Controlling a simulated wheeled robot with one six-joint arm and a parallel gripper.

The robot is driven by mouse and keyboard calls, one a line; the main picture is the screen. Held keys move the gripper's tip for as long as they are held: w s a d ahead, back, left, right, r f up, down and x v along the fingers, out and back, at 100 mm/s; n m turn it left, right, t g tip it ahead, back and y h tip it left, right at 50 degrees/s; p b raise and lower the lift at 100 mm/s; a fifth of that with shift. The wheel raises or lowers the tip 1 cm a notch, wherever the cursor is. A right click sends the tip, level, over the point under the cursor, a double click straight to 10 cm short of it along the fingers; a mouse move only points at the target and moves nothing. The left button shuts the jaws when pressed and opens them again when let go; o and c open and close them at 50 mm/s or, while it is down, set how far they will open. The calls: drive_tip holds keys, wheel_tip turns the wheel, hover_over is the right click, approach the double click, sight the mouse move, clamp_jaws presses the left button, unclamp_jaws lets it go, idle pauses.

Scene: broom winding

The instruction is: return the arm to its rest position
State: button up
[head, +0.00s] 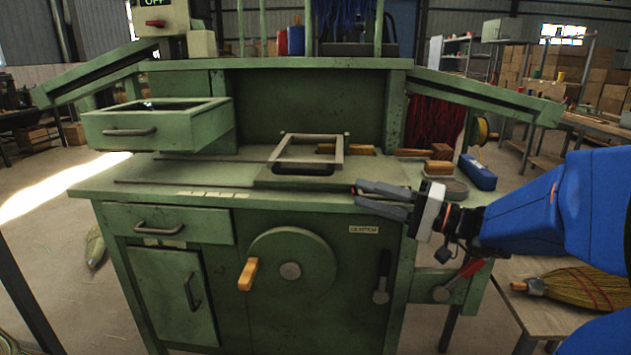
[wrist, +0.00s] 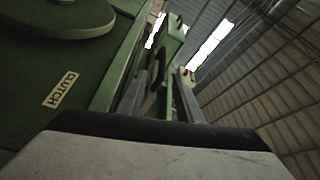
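My blue arm (head: 545,215) reaches in from the right in the head view. My gripper (head: 362,196) points left, in front of the front edge of the green machine's worktop, right of its middle. Its two grey fingers look apart with nothing between them. In the wrist view the fingers (wrist: 160,100) also stand apart, with a gap between them. The green winding machine (head: 270,200) fills the middle of the head view. Its CLUTCH label (head: 363,230) is below my gripper and also shows in the wrist view (wrist: 60,89).
A red-handled lever (head: 468,270) sits below my wrist at the machine's right side. A broom (head: 580,287) lies on a side table (head: 535,312) at the right. Wooden blocks (head: 438,167) and a blue box (head: 478,172) are on the worktop's right. The upper left drawer (head: 150,125) sticks out.

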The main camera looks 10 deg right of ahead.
drive_tip(key=s+a+f+n+g+h, duration=0.1)
drive_tip(key=s+a+f+g+h, duration=0.1)
drive_tip(key=s+a+f+g, duration=0.35)
drive_tip(key=s+a+f+n+g+h, duration=0.2)
drive_tip(key=s+a+f+g+h, duration=0.15)
drive_tip(key=s+f, duration=0.4)
drive_tip(key=s+d+f+t+h, duration=0.1)
drive_tip(key=s+d+f+h, duration=0.1)
drive_tip(key=d, duration=0.4)
drive_tip(key=s+d+f+n+h, duration=0.1)
drive_tip(key=s+d+f+h, duration=0.1)
drive_tip(key=s+d+h, duration=0.3)
drive_tip(key=shift+s+d+f+n+t+h, duration=0.25)
drive_tip(key=shift+d+t+h, duration=0.2)
drive_tip(key=shift+h, duration=0.8)
